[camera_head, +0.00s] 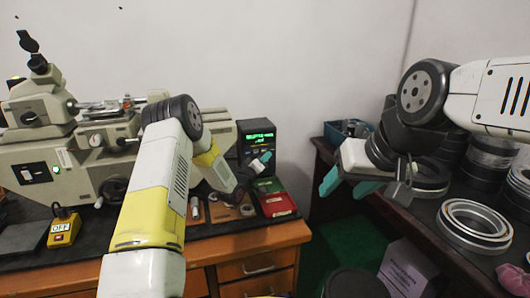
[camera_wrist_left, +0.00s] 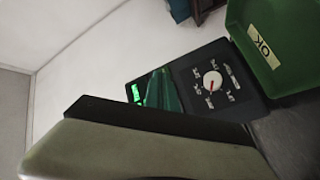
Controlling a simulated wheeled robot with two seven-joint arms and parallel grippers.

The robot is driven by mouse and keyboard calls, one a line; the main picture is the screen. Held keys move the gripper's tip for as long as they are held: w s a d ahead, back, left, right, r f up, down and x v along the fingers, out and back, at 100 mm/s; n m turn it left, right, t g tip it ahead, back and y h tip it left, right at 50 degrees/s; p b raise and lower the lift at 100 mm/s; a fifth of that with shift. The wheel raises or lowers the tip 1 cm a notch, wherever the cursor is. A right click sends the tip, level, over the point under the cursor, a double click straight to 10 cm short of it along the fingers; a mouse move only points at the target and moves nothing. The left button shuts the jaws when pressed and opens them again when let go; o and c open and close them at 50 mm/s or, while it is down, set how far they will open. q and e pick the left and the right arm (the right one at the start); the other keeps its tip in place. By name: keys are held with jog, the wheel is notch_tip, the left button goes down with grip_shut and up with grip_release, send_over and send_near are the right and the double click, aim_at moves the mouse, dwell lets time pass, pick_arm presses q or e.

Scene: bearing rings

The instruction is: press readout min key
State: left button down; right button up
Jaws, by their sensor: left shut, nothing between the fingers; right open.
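The readout (camera_head: 257,138) is a dark box with lit green text, standing at the right end of the grey machine in the head view. Its keys are too small to read, and my left gripper (camera_head: 262,161) covers part of its lower front. That gripper is shut and empty, its tip close to the readout; I cannot tell whether it touches. In the left wrist view a dark panel (camera_wrist_left: 190,72) shows a lit green patch and a round dial with a red pointer. My right gripper (camera_head: 350,184) is open and empty, above the right table's near edge.
A red tray (camera_head: 278,205) and a green tray (camera_head: 269,185) sit below the readout. A green bin marked OK (camera_wrist_left: 262,47) is beside the panel. Metal rings (camera_head: 476,224) lie on the right table.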

pick_arm(q)
jog(key=shift+w+a, duration=0.25)
jog(key=shift+w, duration=0.4)
jog(key=shift+w, duration=0.15)
dwell(1.5)
jog(key=shift+w+a, duration=0.15)
jog(key=shift+w, duration=0.1)
jog(key=shift+w, duration=0.3)
dwell(0.8)
jog(key=shift+s, duration=0.7)
jog(key=s, duration=0.1)
jog(key=s+d, duration=0.1)
jog(key=s, duration=0.2)
jog(key=shift+s+d, duration=0.4)
